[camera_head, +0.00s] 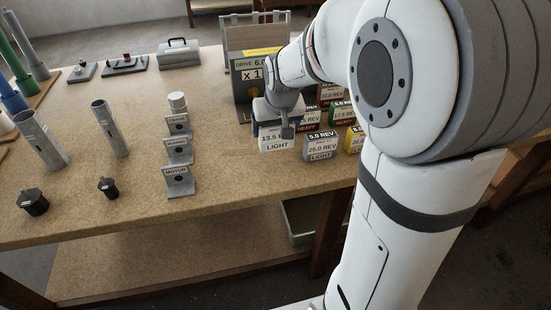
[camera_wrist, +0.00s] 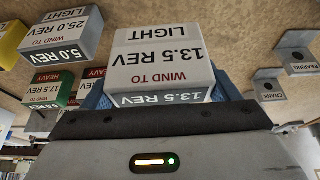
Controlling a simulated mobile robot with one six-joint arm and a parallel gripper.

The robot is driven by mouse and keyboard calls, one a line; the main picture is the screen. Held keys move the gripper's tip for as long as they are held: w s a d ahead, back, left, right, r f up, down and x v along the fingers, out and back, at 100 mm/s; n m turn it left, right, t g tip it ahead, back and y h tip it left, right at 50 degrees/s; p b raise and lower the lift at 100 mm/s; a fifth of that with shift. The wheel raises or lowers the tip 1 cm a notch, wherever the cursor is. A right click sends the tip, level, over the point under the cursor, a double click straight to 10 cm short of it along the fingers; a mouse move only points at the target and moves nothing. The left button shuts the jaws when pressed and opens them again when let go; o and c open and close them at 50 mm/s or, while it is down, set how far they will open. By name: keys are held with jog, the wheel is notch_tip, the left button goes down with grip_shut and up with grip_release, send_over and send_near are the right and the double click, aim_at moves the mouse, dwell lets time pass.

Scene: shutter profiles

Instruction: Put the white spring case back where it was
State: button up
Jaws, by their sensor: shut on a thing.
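The white spring case (camera_head: 275,143), marked 13.5 REV and LIGHT, is at the left front of a group of spring cases on the bench. My gripper (camera_head: 272,125) is over it from above and behind, shut on it. In the wrist view the white case (camera_wrist: 163,60) appears upside down, reading WIND TO 13.5 REV, between my blue fingers. The fingers are partly hidden behind the wrist housing. I cannot tell whether the underside of the case touches the bench.
A grey 25.0 REV LIGHT case (camera_head: 322,148) stands close to the right, with a yellow case (camera_head: 354,140) and a green case (camera_head: 342,111) beyond. A drive board (camera_head: 250,65) stands behind. Brackets (camera_head: 179,181) stand to the left; bare bench lies between.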

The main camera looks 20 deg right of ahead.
aim_at(277, 134)
jog(key=shift+a+f, duration=0.15)
jog(key=shift+f, duration=3.05)
jog(key=shift+w+f, duration=0.1)
jog(key=shift+f, duration=0.05)
jog(key=o, duration=1.1)
jog(key=shift+c, duration=0.2)
jog(key=shift+r, duration=0.55)
jog(key=v, duration=1)
jog(key=shift+f, duration=0.15)
jog(key=s+f+g, duration=0.2)
jog(key=s, duration=1.6)
jog(key=shift+f, duration=0.3)
